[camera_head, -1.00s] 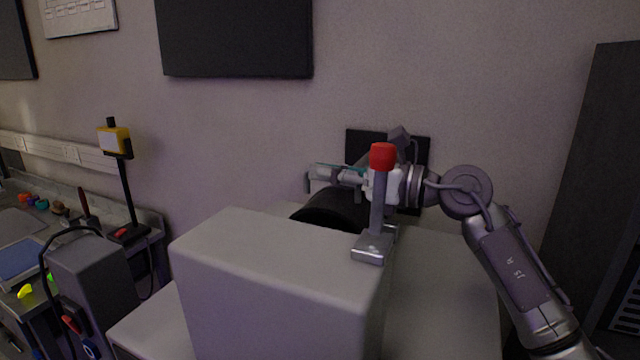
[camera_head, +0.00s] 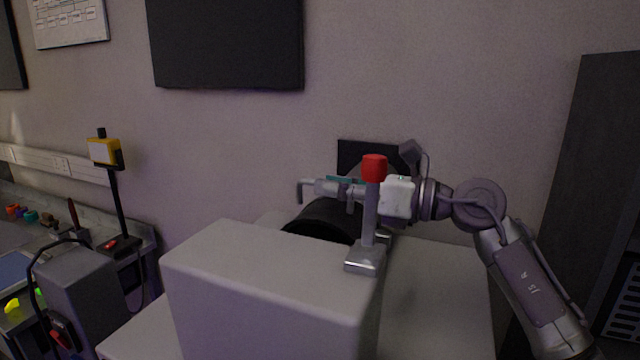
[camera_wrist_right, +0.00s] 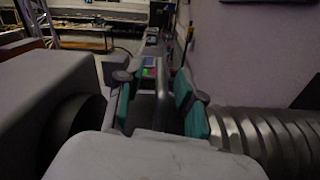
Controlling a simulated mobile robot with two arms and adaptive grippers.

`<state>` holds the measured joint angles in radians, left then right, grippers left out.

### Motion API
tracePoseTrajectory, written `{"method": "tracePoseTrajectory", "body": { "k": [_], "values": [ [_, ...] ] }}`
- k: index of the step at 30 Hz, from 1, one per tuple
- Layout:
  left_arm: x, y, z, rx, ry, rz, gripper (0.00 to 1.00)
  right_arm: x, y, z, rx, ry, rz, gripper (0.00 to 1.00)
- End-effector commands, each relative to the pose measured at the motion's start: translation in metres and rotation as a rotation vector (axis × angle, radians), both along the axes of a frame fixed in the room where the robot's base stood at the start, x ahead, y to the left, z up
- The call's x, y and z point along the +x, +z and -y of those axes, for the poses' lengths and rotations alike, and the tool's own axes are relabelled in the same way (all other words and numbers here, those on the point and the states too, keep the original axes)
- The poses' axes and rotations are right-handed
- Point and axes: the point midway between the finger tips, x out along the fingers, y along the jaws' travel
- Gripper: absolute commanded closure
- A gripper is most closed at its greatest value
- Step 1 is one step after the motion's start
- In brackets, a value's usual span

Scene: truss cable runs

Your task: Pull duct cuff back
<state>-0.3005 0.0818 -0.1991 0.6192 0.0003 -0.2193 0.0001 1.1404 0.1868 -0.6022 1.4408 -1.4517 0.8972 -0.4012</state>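A black round cuff or collar (camera_head: 325,222) shows behind the pale grey box (camera_head: 262,270), partly hidden by it. In the right wrist view a dark cylinder (camera_wrist_right: 62,132) stands out from the box on the left, and a ribbed metallic duct (camera_wrist_right: 262,135) lies on the right. My right gripper (camera_head: 325,188) is above the black collar. In the right wrist view its teal-padded fingers (camera_wrist_right: 158,98) are apart, with a grey bar-like shape between them; I cannot tell whether they touch it. My left gripper is not in view.
A red-topped grey lever (camera_head: 371,215) stands at the box's right edge, close in front of my right wrist. A dark square plate (camera_head: 352,156) is on the wall behind. A bench with a yellow device (camera_head: 105,152) is at the left; a dark cabinet (camera_head: 590,180) is at the right.

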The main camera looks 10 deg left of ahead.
Motion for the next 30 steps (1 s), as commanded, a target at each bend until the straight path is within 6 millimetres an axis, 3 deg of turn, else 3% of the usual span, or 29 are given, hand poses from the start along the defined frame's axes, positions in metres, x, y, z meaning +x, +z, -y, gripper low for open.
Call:
{"method": "tracePoseTrajectory", "body": {
  "k": [6,12,18,30],
  "values": [
    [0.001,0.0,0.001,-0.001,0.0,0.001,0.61,-0.008,-0.001,0.049,-0.001,-0.005,0.001,0.63],
    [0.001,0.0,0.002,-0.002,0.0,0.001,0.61,-0.015,-0.001,0.078,0.0,-0.001,0.0,0.63],
    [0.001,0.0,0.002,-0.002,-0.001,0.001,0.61,-0.017,0.0,0.088,0.0,0.0,0.001,0.63],
    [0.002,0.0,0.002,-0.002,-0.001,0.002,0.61,-0.017,0.0,0.088,0.0,0.0,0.0,0.63]
  ]
}}
